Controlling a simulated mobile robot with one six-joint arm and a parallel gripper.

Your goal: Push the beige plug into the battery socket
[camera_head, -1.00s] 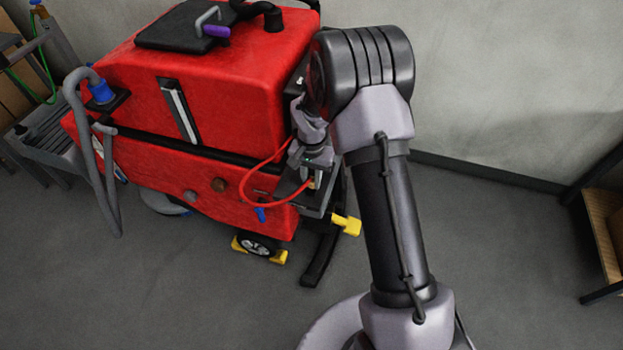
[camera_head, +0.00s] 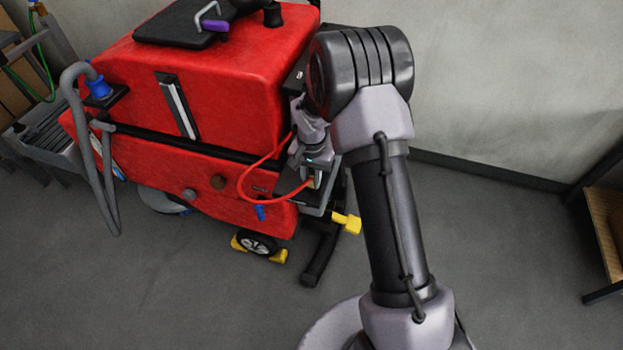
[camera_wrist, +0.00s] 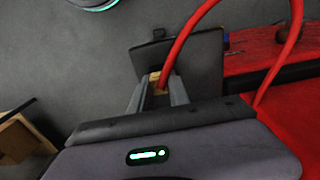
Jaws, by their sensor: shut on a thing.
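My gripper (camera_wrist: 159,94) is shut on the beige plug (camera_wrist: 155,78), with one finger on each side of it. A red cable (camera_wrist: 191,35) runs up from the plug and loops to the right. Beyond the plug is a dark plate (camera_wrist: 203,68) on the machine. The battery socket cannot be made out; the plug and fingers may hide it, and I cannot tell if the plug touches it. In the head view my gripper (camera_head: 317,177) is low at the machine's right end, partly hidden by my arm, and the red cable (camera_head: 243,186) loops left from it.
The red scrubber machine (camera_head: 215,95) fills the left and centre. A yellow part (camera_head: 347,223) and a dark foot (camera_head: 322,262) stick out low near my gripper. A grey wall (camera_head: 510,80) stands behind, and a wooden shelf (camera_head: 604,235) is at right. Floor is clear in front.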

